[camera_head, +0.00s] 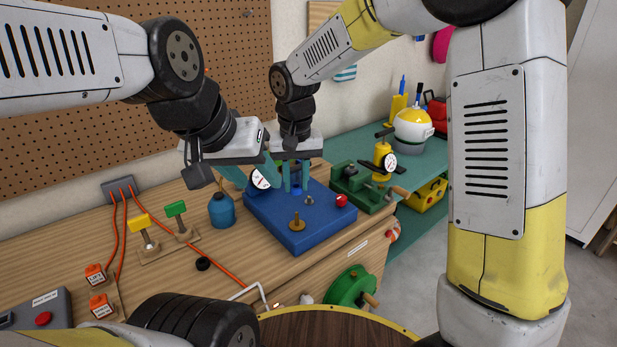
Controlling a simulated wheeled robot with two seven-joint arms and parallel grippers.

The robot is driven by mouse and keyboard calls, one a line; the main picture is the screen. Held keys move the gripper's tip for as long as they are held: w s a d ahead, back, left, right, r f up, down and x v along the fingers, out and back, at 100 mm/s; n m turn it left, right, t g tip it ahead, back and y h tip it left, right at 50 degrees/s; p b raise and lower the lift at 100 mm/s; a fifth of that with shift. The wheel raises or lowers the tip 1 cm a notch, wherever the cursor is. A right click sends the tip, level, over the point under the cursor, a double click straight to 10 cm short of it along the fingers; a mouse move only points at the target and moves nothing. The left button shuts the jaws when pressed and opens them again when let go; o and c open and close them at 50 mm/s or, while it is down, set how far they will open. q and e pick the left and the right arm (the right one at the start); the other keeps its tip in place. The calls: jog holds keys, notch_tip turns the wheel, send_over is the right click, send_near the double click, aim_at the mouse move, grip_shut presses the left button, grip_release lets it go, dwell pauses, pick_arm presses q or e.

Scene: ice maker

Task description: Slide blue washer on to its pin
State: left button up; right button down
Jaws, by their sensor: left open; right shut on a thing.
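The blue base block (275,221) lies on the wooden bench. On it stand a brass pin with a round foot (297,223), a short grey peg (309,201) and a red knob (342,200). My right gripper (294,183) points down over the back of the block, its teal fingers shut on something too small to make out. Something blue shows beside these fingers, but I cannot tell whether it is the blue washer. My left gripper (256,177) is open, close to the left of the right one, by a white dial gauge (261,179).
A blue oil can (221,210) stands left of the block. Yellow (140,221) and green (176,209) levers and an orange cable are further left. A green machine (362,188) with a yellow cylinder stands close on the right. A green wheel (350,287) hangs at the bench front.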

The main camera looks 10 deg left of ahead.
aim_at(297, 214)
jog(key=shift+f, duration=3.05)
jog(key=shift+f, duration=2.2)
jog(key=c, duration=1.1)
grip_release()
jog(key=r, duration=0.5)
jog(key=s+r, duration=0.1)
jog(key=r, duration=0.1)
jog(key=shift+d+r, duration=0.1)
jog(key=shift+r, duration=0.25)
